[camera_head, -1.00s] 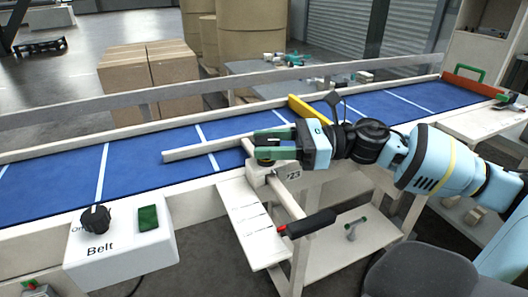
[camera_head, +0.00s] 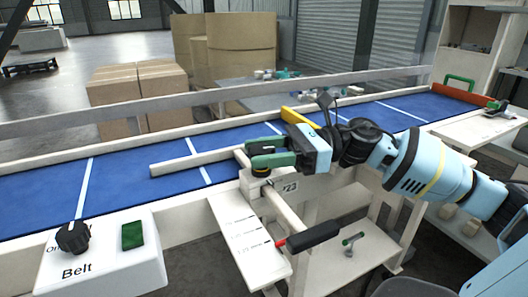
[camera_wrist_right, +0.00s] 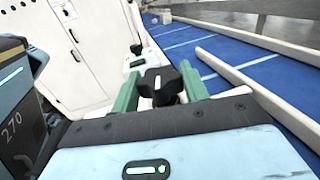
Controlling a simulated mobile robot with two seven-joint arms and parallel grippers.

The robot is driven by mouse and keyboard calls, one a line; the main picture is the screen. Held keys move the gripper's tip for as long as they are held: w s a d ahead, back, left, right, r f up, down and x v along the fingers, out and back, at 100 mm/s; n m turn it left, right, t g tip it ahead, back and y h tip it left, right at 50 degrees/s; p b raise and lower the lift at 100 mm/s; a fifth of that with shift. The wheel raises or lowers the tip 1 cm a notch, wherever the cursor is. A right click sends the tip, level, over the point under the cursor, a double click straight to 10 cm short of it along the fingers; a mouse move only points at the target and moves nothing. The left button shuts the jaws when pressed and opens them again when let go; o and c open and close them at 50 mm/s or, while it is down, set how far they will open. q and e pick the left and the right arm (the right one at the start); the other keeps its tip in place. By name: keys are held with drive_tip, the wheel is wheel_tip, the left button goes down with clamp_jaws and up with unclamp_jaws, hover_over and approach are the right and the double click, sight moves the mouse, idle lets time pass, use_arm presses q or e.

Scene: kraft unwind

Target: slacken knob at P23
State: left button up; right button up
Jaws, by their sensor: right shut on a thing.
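The black knob with lobes (camera_wrist_right: 160,84) sits between the green fingers of my right gripper (camera_wrist_right: 158,90) in the right wrist view. In the head view, my right gripper (camera_head: 268,152) comes in from the right and is shut on the knob. Below the fingers a dark base with a yellow ring (camera_head: 261,172) shows, on a pale block whose label (camera_head: 290,187) reads 23, its first character unclear. A pale guide rail (camera_head: 195,161) reaches from there over the blue belt. My left gripper is not in view.
The blue conveyor belt (camera_head: 120,178) runs behind the block. A white Belt control box (camera_head: 100,262) with a black dial and green button stands at the front left. A black-handled lever (camera_head: 308,237) sticks out below the block.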

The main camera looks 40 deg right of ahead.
sight(264, 149)
drive_tip(key=o, duration=0.9)
drive_tip(key=shift+f, duration=0.25)
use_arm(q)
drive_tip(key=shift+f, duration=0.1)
use_arm(e)
drive_tip(key=shift+r, duration=0.15)
